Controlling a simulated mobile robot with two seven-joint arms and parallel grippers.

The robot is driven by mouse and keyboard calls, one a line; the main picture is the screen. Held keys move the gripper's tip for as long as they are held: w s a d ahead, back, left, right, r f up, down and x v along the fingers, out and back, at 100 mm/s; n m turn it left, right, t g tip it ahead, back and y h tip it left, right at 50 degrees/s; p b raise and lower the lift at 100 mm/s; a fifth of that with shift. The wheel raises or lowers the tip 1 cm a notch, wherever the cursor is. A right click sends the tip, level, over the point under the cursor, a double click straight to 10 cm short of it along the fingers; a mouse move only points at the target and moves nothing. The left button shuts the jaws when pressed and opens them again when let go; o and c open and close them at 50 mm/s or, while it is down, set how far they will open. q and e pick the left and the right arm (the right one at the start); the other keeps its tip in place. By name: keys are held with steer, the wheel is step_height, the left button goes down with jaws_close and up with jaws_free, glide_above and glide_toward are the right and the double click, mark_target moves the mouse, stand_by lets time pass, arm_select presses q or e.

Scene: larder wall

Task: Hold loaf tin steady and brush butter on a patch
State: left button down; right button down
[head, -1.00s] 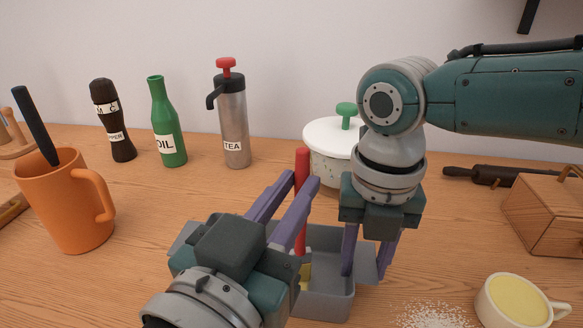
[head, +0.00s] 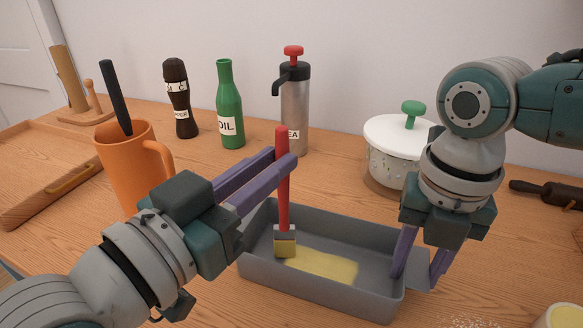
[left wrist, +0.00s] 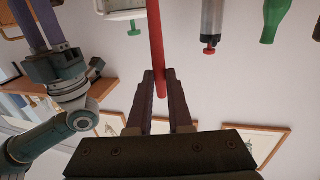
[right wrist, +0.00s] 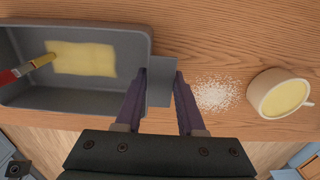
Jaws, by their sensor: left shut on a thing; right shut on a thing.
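The grey loaf tin (head: 330,292) stands on the wooden counter, and its floor carries a pale yellow butter patch (head: 322,265). My left gripper (head: 285,160) is shut on the red handle of the brush (head: 283,195), held upright over the tin. The brush's yellowish bristles (head: 285,249) are inside the tin at the left end of the patch; whether they touch the floor I cannot tell. My right gripper (head: 420,280) is shut on the tin's right end tab, which also shows between its fingers in the right wrist view (right wrist: 160,85).
A cup of butter (right wrist: 280,95) and spilled white grains (right wrist: 217,93) lie right of the tin.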

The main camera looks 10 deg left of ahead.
arm_select(q)
step_height(320, 180, up, 8)
stand_by(0.6)
stand_by(0.8)
arm_select(e)
steer(key=shift+c, duration=2.2)
jaws_free()
steer(key=shift+r, duration=0.1)
